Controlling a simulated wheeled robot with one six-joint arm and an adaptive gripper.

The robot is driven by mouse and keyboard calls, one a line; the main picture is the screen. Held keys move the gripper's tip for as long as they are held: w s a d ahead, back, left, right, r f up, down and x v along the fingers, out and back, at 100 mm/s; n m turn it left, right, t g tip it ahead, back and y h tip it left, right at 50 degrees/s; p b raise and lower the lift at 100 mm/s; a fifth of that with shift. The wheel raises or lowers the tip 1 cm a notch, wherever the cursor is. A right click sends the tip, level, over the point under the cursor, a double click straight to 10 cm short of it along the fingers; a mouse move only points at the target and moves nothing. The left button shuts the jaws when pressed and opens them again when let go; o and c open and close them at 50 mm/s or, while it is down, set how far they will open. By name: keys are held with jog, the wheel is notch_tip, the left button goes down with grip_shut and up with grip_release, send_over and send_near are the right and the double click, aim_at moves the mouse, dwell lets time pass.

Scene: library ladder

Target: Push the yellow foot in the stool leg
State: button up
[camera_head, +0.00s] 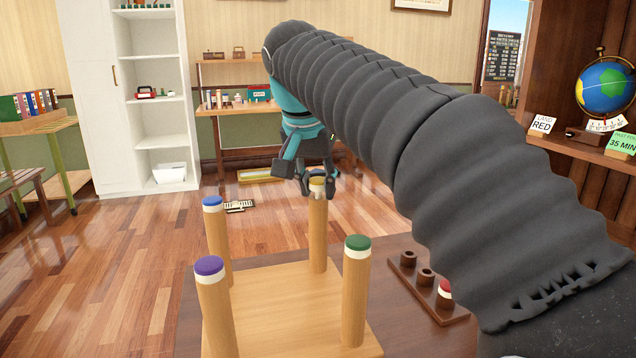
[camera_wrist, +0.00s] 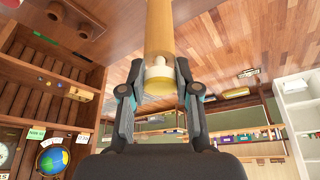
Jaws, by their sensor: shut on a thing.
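An upturned stool (camera_head: 270,300) stands with its wooden legs pointing up. The yellow foot (camera_head: 317,183) is at the top of the far right leg (camera_head: 318,235), with a pale band under it. My gripper (camera_head: 318,188) is shut on the yellow foot from the far side. In the wrist view the fingers (camera_wrist: 157,92) flank the foot (camera_wrist: 158,87), and a white part (camera_wrist: 158,72) shows between it and the leg (camera_wrist: 159,30). How deep it sits in the leg cannot be told. The other legs carry a blue foot (camera_head: 212,201), a purple foot (camera_head: 209,265) and a green foot (camera_head: 357,242).
My arm crosses above the right side. A white shelf unit (camera_head: 140,100) and a workbench (camera_head: 235,108) stand behind. The wooden floor at left is open.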

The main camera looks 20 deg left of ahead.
jog(key=shift+f+b, duration=0.35)
jog(key=shift+f, duration=0.5)
dwell(1.3)
jog(key=o, duration=1.3)
jog(key=shift+r+p, duration=0.85)
jog(key=shift+r, duration=2.2)
